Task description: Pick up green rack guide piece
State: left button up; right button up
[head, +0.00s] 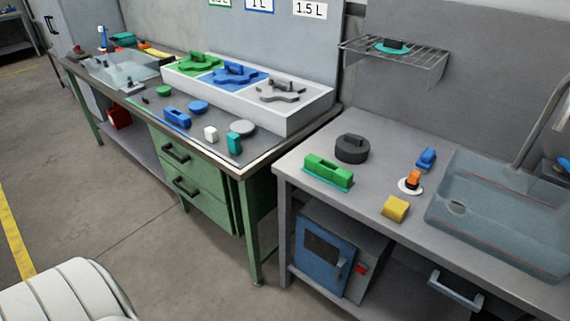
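A green block with raised ends and a recessed middle (328,171) lies on the near left corner of the right-hand grey table, with a thin teal edge under it. Another green piece, flat and lobed with an upright part (200,64), sits in the left section of the white tray. A small round green piece (164,91) lies on the left bench in front of the tray. I cannot tell for sure which one is the rack guide piece. Neither of my grippers is in view.
The right-hand grey table also holds a dark round piece (352,149), a yellow block (395,208), an orange piece on a white disc (411,182), a blue piece (427,158) and a translucent basin (505,212). A wire shelf (395,57) hangs above. A gap separates the two tables.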

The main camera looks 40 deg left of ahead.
aim_at(330, 171)
jog(key=u, duration=0.75)
jog(key=i+j+u, duration=0.15)
jog(key=j+u, duration=0.2)
jog(key=i+j+u, duration=0.25)
jog(key=j+u, duration=0.15)
jog(key=i+j+u, duration=0.35)
jog(key=k+z, duration=0.1)
jog(key=z, duration=1.65)
